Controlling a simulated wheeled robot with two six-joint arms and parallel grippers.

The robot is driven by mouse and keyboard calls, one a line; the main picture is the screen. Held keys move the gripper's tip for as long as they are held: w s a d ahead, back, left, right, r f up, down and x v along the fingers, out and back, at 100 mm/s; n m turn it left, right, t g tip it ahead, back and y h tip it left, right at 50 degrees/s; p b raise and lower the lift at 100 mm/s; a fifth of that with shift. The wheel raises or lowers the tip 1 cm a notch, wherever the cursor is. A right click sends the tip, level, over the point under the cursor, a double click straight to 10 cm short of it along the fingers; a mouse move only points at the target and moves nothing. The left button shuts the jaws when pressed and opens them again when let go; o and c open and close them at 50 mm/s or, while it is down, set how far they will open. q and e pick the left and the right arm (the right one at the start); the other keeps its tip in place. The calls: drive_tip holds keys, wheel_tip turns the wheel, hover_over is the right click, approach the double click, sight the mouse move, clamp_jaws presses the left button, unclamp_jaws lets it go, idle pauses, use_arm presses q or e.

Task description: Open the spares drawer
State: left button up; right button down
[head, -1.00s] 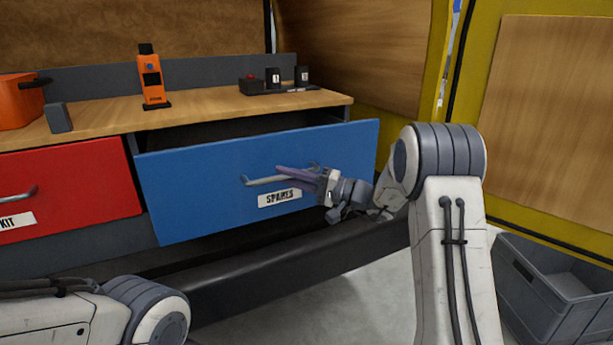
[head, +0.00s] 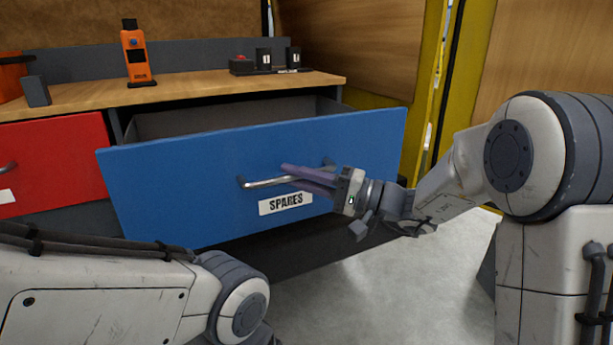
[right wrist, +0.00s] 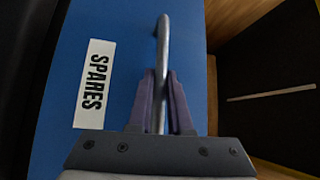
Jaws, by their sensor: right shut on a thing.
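The spares drawer (head: 190,190) has a blue front with a white SPARES label and stands pulled out from the bench, its grey inside showing behind the front. Its metal bar handle (head: 262,183) runs across the front above the label. My right gripper (head: 300,178) is shut on the handle, near the handle's right part. In the right wrist view its two purple fingers lie on either side of the handle (right wrist: 163,45), beside the label (right wrist: 95,84). My left arm shows at the lower left of the head view, but its gripper is out of view.
A red drawer (head: 55,160) is shut to the left. On the wooden benchtop (head: 190,93) stand an orange device (head: 137,55), a dark grey block (head: 36,91) and a dark holder with small black blocks (head: 265,65). Grey floor (head: 345,285) is clear below the drawer.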

drive_tip(key=shift+s, duration=0.1)
idle(0.3)
drive_tip(key=c, duration=0.8)
unclamp_jaws()
drive_tip(key=shift+c, duration=0.2)
drive_tip(key=shift+d, duration=0.1)
drive_tip(key=p+v, duration=0.1)
drive_tip(key=v, duration=0.9)
drive_tip(key=shift+d, duration=0.2)
drive_tip(key=shift+s+f, duration=0.1)
drive_tip(key=shift+s, duration=0.05)
